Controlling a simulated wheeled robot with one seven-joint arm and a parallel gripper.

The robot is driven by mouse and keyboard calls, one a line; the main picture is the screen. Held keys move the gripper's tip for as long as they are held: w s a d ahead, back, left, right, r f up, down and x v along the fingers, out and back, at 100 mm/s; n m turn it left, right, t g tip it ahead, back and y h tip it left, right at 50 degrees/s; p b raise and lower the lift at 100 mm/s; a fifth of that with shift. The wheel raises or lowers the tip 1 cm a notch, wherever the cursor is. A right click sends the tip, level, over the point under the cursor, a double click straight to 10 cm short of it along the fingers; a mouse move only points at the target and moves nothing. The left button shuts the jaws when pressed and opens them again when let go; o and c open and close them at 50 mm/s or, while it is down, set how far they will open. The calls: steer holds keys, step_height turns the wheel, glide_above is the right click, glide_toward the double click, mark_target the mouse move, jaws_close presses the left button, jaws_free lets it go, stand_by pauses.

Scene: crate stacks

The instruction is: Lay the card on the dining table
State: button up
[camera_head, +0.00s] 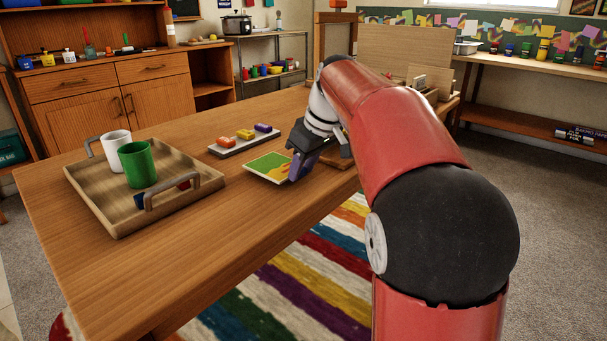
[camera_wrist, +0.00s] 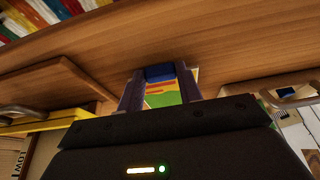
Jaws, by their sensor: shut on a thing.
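The card (camera_head: 267,167), with a green, yellow and orange picture and a pale edge, is held over the right side of the wooden dining table (camera_head: 245,207). My gripper (camera_head: 296,167) is shut on the card's right part, near the table's long edge. In the wrist view the card (camera_wrist: 163,93) shows between the two dark fingers of my gripper (camera_wrist: 160,88), with wood beyond it. I cannot tell whether the card touches the tabletop. Part of it is hidden by my gripper.
A wooden tray (camera_head: 105,212) with a white mug (camera_head: 116,148) and a green mug (camera_head: 137,164) stands at left. A pale slab (camera_head: 240,147) with coloured blocks lies behind the card. Bare tabletop lies between tray and card. A striped rug (camera_head: 285,300) covers the floor.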

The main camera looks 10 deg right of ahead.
steer(key=shift+f, duration=0.65)
steer(key=o, duration=1)
steer(key=shift+f, duration=0.1)
steer(key=shift+c, duration=0.2)
steer(key=p+v, duration=0.2)
steer(key=v, duration=0.9)
steer(key=s+a+f+m+t+h, duration=0.1)
steer(key=s+f+m, duration=0.2)
steer(key=s+f, duration=0.6)
steer(key=s+a+f+m+h, duration=0.1)
steer(key=s+f+m, duration=0.3)
steer(key=s+f, duration=0.5)
steer(key=s, duration=0.7)
steer(key=shift+s+a+f+t+h, duration=0.2)
steer(key=shift+a+f+t+h, duration=0.1)
steer(key=shift+t+h, duration=0.1)
